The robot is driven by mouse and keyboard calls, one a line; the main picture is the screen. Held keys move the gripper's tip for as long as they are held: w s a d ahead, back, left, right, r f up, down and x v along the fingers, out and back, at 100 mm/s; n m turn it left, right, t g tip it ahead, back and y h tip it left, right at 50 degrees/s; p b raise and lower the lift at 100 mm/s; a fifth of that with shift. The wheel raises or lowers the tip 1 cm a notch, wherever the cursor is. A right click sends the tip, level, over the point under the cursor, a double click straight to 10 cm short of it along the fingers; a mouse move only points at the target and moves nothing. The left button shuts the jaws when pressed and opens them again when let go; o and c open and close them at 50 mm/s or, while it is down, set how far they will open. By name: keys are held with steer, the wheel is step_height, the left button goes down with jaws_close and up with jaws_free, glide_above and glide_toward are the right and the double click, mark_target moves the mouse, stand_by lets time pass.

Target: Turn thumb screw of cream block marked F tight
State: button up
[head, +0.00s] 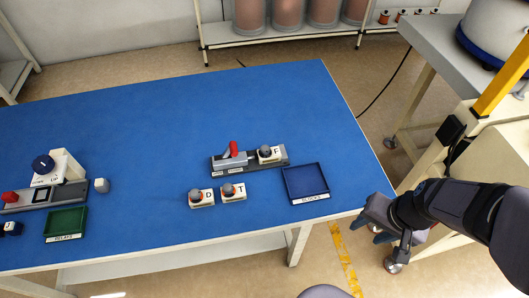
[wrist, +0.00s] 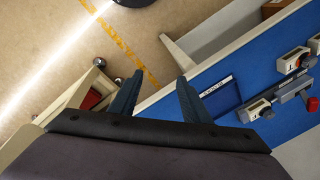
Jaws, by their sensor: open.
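The cream block marked F (head: 269,155) sits at the right end of a dark grey fixture (head: 222,167) on the blue table. A grey thumb screw (head: 264,149) stands on top of the block. The fixture carries a red-tipped lever (head: 233,149) to the left of the block. In the wrist view the fixture (wrist: 292,89) shows at the right. My gripper (head: 377,237) is off the table's right front corner, well apart from the block. In the wrist view my gripper (wrist: 157,98) has its two fingers spread, with nothing between them.
Cream blocks marked D (head: 202,200) and T (head: 234,194) stand in front of the fixture. A blue tray (head: 324,178) lies between my gripper and the fixture. A green tray (head: 66,223) and a dial unit (head: 50,170) stand at the left. The back of the table is clear.

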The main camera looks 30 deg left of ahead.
steer(key=w+a+n+t, duration=0.2)
steer(key=w+a+t, duration=0.1)
steer(key=w+a, duration=0.25)
steer(key=n+t+y+b, duration=0.2)
steer(key=t+y, duration=0.1)
steer(key=t, duration=0.6)
glide_toward(265, 148)
steer(key=shift+p+x, duration=0.85)
steer(key=shift+x, duration=2.8)
steer(key=c, duration=1)
